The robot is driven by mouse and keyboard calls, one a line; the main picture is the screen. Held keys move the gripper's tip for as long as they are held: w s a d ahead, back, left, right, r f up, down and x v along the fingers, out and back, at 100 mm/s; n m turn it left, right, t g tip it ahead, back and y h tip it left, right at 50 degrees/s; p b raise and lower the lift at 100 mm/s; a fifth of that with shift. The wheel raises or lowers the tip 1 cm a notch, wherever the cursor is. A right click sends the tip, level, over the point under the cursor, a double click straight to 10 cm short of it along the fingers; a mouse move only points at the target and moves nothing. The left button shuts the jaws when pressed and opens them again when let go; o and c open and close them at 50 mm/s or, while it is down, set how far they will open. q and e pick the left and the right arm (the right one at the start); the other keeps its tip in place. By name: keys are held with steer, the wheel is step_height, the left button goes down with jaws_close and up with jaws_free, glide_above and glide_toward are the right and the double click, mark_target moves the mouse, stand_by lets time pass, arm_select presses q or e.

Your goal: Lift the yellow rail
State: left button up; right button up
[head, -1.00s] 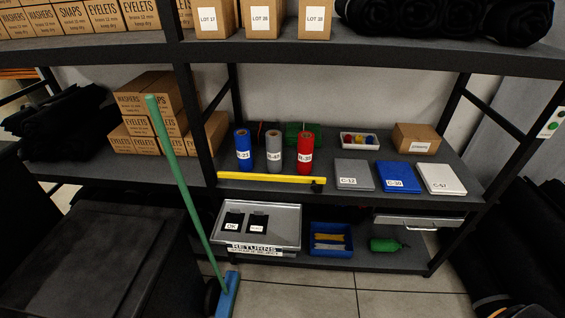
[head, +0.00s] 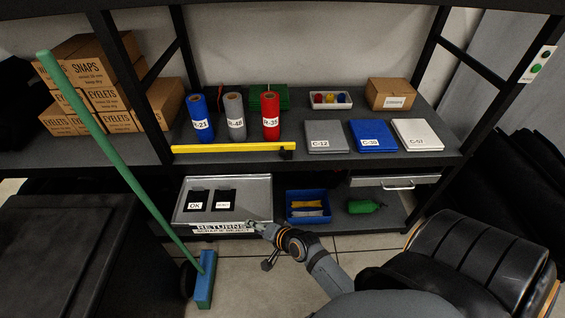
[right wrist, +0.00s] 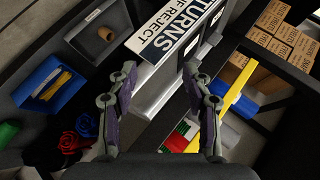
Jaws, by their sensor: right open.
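The yellow rail (head: 232,148) lies along the front edge of the middle shelf, in front of the colored rolls. A small black piece (head: 287,150) sits at its right end. The rail also shows in the right wrist view (right wrist: 237,87), to the right of the fingers. My right gripper (head: 262,229) is in front of the lower shelf, below the rail and apart from it. In the right wrist view the fingers of this gripper (right wrist: 158,72) are spread with nothing between them. My left gripper is not seen.
The grey returns tray (head: 262,190) with its sign is just behind my right gripper. A blue bin (head: 290,206) and a green bottle (head: 362,206) are to its right. A green-handled broom (head: 135,182) leans at left. Blue, grey and red rolls (head: 271,115) stand behind the rail.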

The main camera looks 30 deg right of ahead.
mark_target(282, 154)
steer(key=w+d+r+m+t+h, duration=0.2)
steer(key=w+r+m+t, duration=0.4)
steer(key=r+m, duration=0.5)
steer(key=d+m+g+h, duration=0.1)
steer(key=d+m+h, duration=1.05)
steer(key=m, duration=0.95)
steer(key=shift+y, duration=0.45)
steer(key=x, duration=0.9)
steer(key=shift+s+d+f, duration=0.1)
steer(key=shift+d+f, duration=0.05)
steer(key=shift+d, duration=0.05)
jaws_close()
steer(key=shift+p, duration=0.3)
